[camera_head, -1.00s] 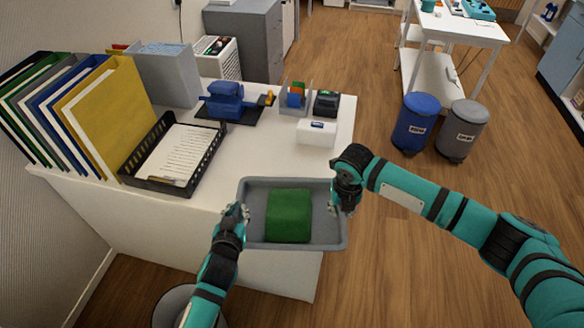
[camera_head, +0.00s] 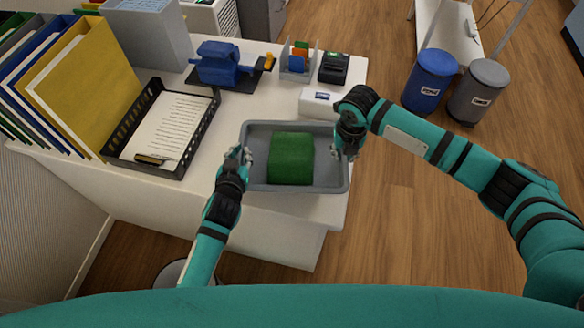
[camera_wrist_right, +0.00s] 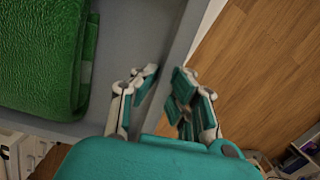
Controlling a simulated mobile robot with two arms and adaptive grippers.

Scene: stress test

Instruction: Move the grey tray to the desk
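The grey tray (camera_head: 328,172) is level over the front right part of the white desk (camera_head: 258,100). I cannot tell whether it rests on the top or hangs just above it. A green, soft-looking block (camera_head: 291,158) lies in the tray. My left gripper (camera_head: 240,160) is at the tray's left wall and seems shut on it; its fingertips are small in view. My right gripper (camera_head: 344,148) is at the right wall. In the right wrist view, its fingers (camera_wrist_right: 160,95) stand on both sides of the tray wall, pinching it.
A black letter tray with papers (camera_head: 165,130), yellow and other folders (camera_head: 85,90), a blue device (camera_head: 220,65), a pen holder (camera_head: 297,62) and a white box (camera_head: 318,102) stand on the desk. Blue (camera_head: 430,80) and grey (camera_head: 480,90) bins stand on the floor at right.

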